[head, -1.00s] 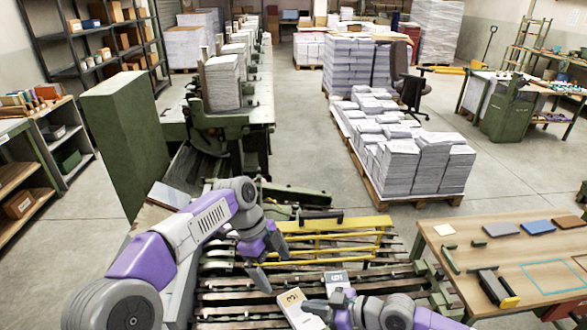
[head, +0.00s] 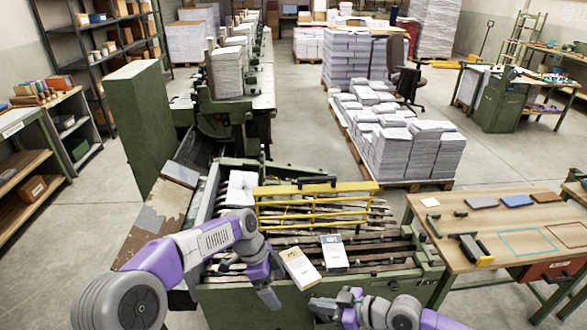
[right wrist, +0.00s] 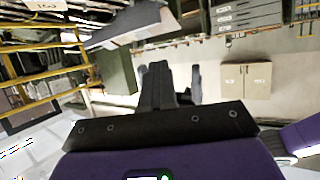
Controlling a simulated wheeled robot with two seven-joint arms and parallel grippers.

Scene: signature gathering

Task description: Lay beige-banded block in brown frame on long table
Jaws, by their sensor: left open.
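The beige-banded block (head: 300,268), a white block with a beige end band, lies at the near edge of the slatted machine bed in the head view. A grey-banded white block (head: 333,253) lies just right of it. The brown frame (head: 568,236) is an outline on the long table (head: 470,215) at right. My left gripper (head: 266,290) is open and empty, left of the beige-banded block. My right gripper (head: 334,303) appears open and empty below the blocks, apart from them; its fingers also show in the right wrist view (right wrist: 178,85).
A teal outline (head: 525,242) lies left of the brown frame. A black tool with a yellow tip (head: 470,248) and several coloured pads (head: 516,201) share the table. A yellow rail guard (head: 315,205) stands across the bed behind the blocks. Paper stacks (head: 405,140) fill a pallet beyond.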

